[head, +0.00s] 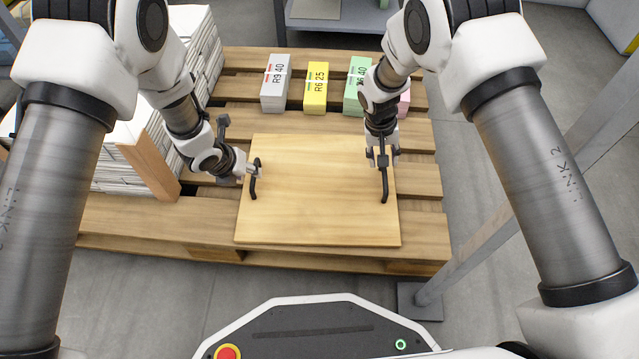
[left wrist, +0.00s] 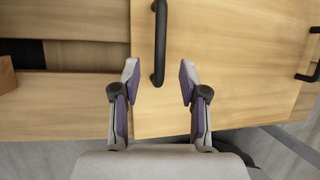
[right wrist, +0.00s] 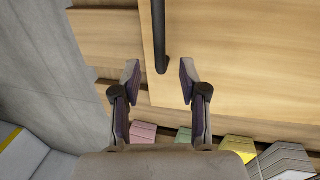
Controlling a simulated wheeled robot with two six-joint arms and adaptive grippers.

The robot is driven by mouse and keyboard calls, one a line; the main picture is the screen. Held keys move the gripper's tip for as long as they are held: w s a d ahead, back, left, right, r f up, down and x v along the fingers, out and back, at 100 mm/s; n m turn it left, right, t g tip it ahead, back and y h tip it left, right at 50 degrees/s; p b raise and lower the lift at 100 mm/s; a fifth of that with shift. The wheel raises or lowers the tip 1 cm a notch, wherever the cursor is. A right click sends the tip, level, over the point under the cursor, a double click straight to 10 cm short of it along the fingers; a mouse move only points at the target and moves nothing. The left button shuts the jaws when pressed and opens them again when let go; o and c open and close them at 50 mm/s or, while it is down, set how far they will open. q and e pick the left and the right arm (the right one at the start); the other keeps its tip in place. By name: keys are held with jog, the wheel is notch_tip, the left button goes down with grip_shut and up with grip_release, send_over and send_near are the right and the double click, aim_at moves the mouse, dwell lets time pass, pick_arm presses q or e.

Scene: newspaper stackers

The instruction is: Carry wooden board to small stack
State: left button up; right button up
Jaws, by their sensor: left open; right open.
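The wooden board (head: 315,190) lies flat on the pallet, with two black handles. The left handle (head: 253,185) and the right handle (head: 384,185) stand near its side edges. My left gripper (head: 252,172) is open at the left handle; in the left wrist view the near end of this handle (left wrist: 159,40) shows between the fingertips. My right gripper (head: 383,158) is open at the far end of the right handle, which also shows between the fingertips in the right wrist view (right wrist: 159,35). Neither gripper visibly grips. White paper stacks (head: 120,178) stand at the left, partly hidden by my arm.
The wooden pallet (head: 160,218) carries everything. A wooden post (head: 148,170) stands by the stack. Behind the board are a grey block (head: 274,85), a yellow block (head: 316,85), a green block (head: 355,90) and a pink block (head: 404,103). A grey slanted bar (head: 500,225) is at right.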

aim_at(384, 170)
pick_arm(q)
jog(key=x, duration=0.5)
jog(key=shift+f, duration=0.2)
pick_arm(e)
jog(key=f, duration=0.2)
jog(key=d+f, duration=0.1)
jog(key=f, duration=0.2)
jog(key=shift+f, duration=0.15)
pick_arm(q)
jog(key=shift+c, duration=0.3)
pick_arm(e)
jog(key=shift+c, duration=0.3)
pick_arm(q)
grip_shut()
pick_arm(e)
grip_shut()
pick_arm(q)
jog(key=shift+w+r, duration=0.1)
